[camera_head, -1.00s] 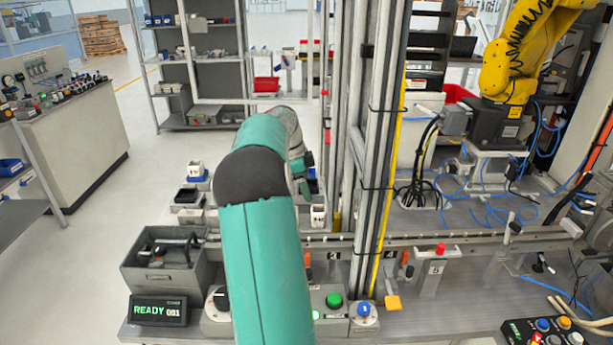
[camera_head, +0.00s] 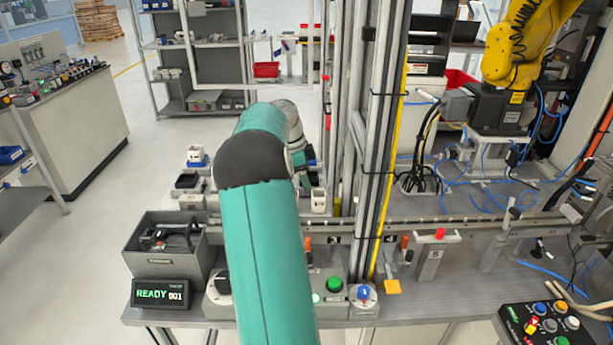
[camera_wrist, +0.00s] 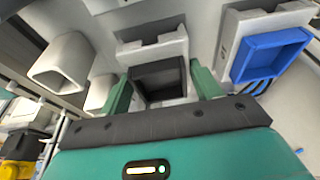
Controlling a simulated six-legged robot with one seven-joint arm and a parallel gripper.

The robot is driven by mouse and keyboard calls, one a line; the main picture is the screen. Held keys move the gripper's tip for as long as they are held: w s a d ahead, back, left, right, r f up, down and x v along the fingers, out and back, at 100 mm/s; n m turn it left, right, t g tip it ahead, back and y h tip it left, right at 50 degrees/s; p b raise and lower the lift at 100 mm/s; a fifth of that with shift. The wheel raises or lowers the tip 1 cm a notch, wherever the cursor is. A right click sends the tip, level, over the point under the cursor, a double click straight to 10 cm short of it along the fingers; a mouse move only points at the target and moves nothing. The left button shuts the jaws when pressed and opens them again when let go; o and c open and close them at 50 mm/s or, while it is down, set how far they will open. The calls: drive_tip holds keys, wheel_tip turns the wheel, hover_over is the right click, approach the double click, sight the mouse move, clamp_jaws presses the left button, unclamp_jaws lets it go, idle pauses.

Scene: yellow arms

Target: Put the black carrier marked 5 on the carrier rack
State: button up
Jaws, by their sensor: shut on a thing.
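My gripper (camera_wrist: 160,87) shows in the wrist view with its green fingers on both sides of a black carrier (camera_wrist: 158,77), shut on it. The carrier looks like an open dark box; I see no number on it. A light grey block lies just beyond it; I cannot tell whether they touch. A black-topped piece (camera_head: 187,182) shows there at left, between a white and blue piece (camera_head: 197,157) and a white one (camera_head: 192,202). I cannot tell which structure is the carrier rack.
In the wrist view a blue tray-like piece (camera_wrist: 270,55) is at right and a hollow white piece (camera_wrist: 62,62) at left. In the head view a grey bin (camera_head: 165,247), a READY display (camera_head: 160,293) and a conveyor rail (camera_head: 480,225) are near. Metal posts stand right of my arm.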

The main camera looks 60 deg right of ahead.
drive_tip(key=shift+f, duration=0.2)
drive_tip(key=o, duration=1.3)
drive_tip(key=shift+c, duration=0.2)
drive_tip(key=shift+r, duration=3.5)
